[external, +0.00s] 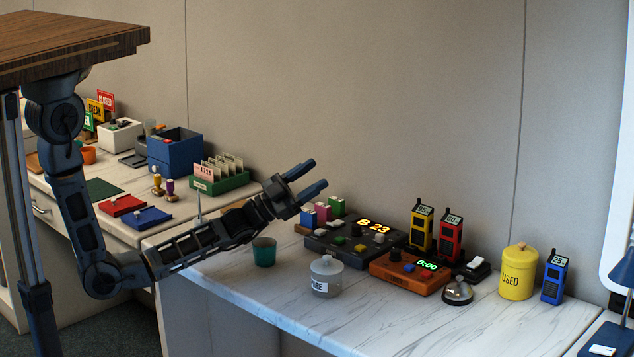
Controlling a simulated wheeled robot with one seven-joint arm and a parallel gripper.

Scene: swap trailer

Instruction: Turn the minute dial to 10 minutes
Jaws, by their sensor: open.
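An orange timer box (404,281) sits on the marble counter in the external view. Its green display (427,266) reads 0:00. A dark round knob (395,255) stands on its top at the left, which looks like the minute dial. A blue button (409,268) is in front of the display. The knob's pointer is too small to read. My gripper (315,176) is raised above the counter, up and to the left of the timer. Its two fingers are apart, point up and to the right, and hold nothing.
A dark console (340,252) with a B 23 display sits directly behind and left of the timer. Yellow (421,230) and red (449,237) handsets stand behind it. A silver bell (457,291) is close on its right. A clear jar (326,278) stands at the left. The front counter is clear.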

